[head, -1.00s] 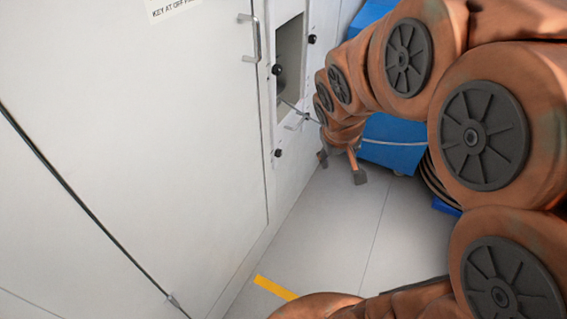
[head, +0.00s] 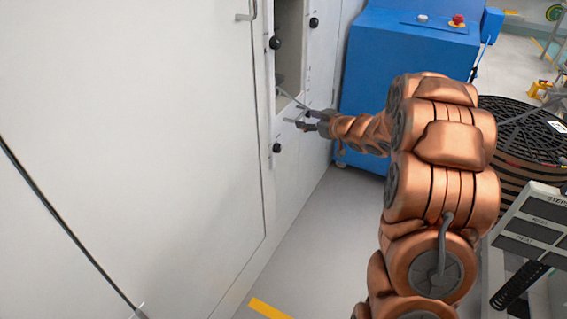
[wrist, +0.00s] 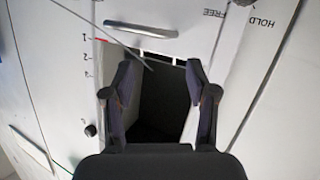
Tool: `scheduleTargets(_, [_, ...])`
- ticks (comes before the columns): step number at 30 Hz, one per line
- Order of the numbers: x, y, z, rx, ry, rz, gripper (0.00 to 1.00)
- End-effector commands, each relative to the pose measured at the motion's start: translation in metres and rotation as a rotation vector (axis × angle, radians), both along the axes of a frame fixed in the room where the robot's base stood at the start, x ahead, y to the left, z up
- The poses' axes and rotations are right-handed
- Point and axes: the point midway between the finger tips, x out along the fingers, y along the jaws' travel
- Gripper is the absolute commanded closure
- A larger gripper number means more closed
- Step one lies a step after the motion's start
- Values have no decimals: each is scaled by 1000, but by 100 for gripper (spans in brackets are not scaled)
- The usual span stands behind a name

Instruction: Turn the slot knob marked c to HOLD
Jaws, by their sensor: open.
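Three black knobs show on the white cabinet front in the head view: an upper left knob (head: 275,42), an upper right knob (head: 314,22) and a lower knob (head: 277,147). I cannot read a letter c beside any of them. In the wrist view, the words FREE (wrist: 214,12) and HOLD (wrist: 263,22) are printed on the panel, with a dark knob partly cut off at the top edge (wrist: 247,3). My gripper (head: 301,117) is open and empty, its fingers facing the panel near the opening's lower edge. It also shows in the wrist view (wrist: 158,68).
A rectangular opening (wrist: 160,105) lies behind the fingers, with a thin rod crossing its edge. Bar handles (wrist: 140,28) stick out from the panel. A blue cabinet (head: 385,65) and a dark reel (head: 525,130) stand at right. The floor (head: 330,235) before the cabinet is clear.

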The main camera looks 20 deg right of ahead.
Motion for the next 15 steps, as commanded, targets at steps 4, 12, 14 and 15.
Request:
scheduleTargets(4, [-7,9,-55,108,-64,150,43])
scheduleTargets(12, [-39,26,-98,282,-136,361,43])
scheduleTargets(14, [-43,27,-101,301,-141,382,43])
scheduleTargets(15, [-45,28,-101,309,-144,392,43])
